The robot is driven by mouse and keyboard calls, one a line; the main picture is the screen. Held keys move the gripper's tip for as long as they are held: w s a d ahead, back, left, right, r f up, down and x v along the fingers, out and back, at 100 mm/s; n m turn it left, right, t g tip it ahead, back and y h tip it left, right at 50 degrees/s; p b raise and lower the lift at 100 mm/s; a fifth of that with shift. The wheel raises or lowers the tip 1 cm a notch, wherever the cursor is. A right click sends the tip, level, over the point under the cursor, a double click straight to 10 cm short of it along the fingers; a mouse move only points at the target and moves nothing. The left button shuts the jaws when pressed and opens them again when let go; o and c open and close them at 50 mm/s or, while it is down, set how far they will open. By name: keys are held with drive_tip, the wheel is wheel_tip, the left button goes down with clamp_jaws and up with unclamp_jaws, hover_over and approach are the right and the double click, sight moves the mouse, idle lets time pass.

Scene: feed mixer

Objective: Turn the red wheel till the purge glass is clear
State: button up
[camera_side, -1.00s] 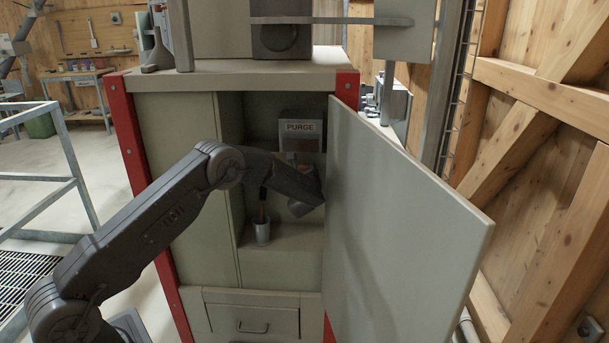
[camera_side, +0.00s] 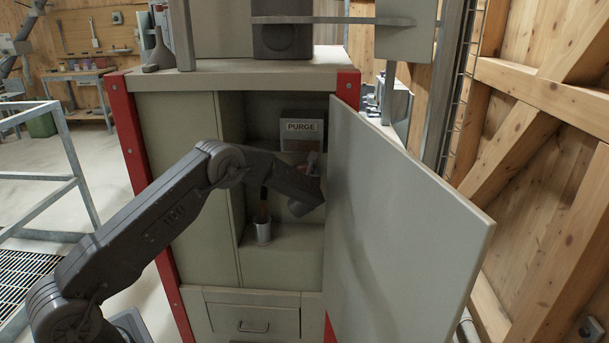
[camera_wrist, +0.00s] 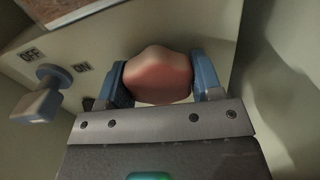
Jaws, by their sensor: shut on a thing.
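The red wheel (camera_wrist: 158,78), a rounded lobed knob, is between the two blue fingers of my gripper (camera_wrist: 161,72) in the wrist view. My gripper is shut on it. In the side view the open door and my wrist hide most of the gripper and wheel. The box labelled PURGE (camera_side: 302,126) is at the back of the cabinet recess. Its purge glass (camera_side: 301,145), below the label, looks brownish. A brown strip at the top left of the wrist view may be the glass's lower part; whether it is clear all over cannot be told.
The open cabinet door (camera_side: 400,220) stands close on the right of my wrist. A metal cup (camera_side: 263,232) with an orange-handled tool stands on the recess shelf below my wrist. A knob (camera_wrist: 42,98) beside OFF and ON labels is left of the wheel.

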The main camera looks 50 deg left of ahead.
idle(0.3)
drive_tip(key=o, duration=0.9)
drive_tip(key=v, duration=1.4)
